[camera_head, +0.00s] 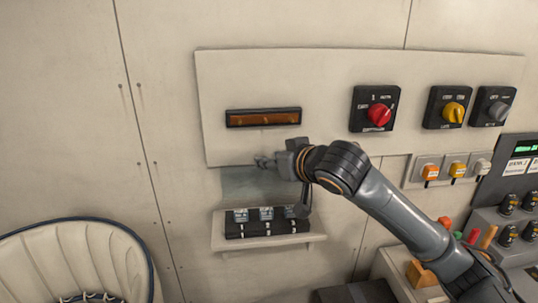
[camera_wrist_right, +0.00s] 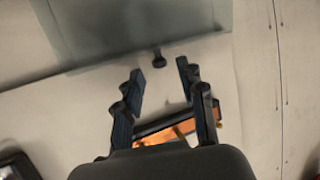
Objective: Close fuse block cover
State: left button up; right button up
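The fuse block (camera_head: 266,228) is a dark block with several light-topped parts on a small shelf below the wall panel. Its cover seems to be the translucent grey-green sheet (camera_head: 245,187) raised above the block, leaving the block's front exposed. The cover also shows in the wrist view (camera_wrist_right: 130,22), with a small dark knob (camera_wrist_right: 157,61) near its edge. My right gripper (camera_head: 262,161) is at the cover's upper edge. In the wrist view its fingers (camera_wrist_right: 161,75) are open and empty, with the knob just beyond the tips; contact is unclear. My left gripper is out of view.
An orange bar light (camera_head: 264,118) in a dark frame is just above my right gripper. Red (camera_head: 379,115), yellow (camera_head: 453,111) and grey (camera_head: 498,109) rotary switches are to the right. The shelf (camera_head: 268,243) juts out below. A cream seat (camera_head: 75,260) stands lower left.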

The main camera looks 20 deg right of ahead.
jog(key=shift+x, duration=0.9)
jog(key=shift+c, duration=0.2)
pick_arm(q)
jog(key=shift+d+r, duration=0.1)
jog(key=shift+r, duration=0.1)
pick_arm(e)
grip_shut()
pick_arm(q)
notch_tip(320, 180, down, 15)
jog(key=b, duration=1.4)
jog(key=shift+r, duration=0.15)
pick_arm(e)
jog(key=s+a+f+n+t+y, duration=0.1)
jog(key=s+f+n+t, duration=0.1)
jog(key=s+t, duration=0.4)
jog(key=shift+f+t, duration=0.3)
jog(key=shift+f, duration=0.25)
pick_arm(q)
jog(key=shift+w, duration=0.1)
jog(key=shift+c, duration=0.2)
pick_arm(e)
jog(key=shift+s+a, duration=0.1)
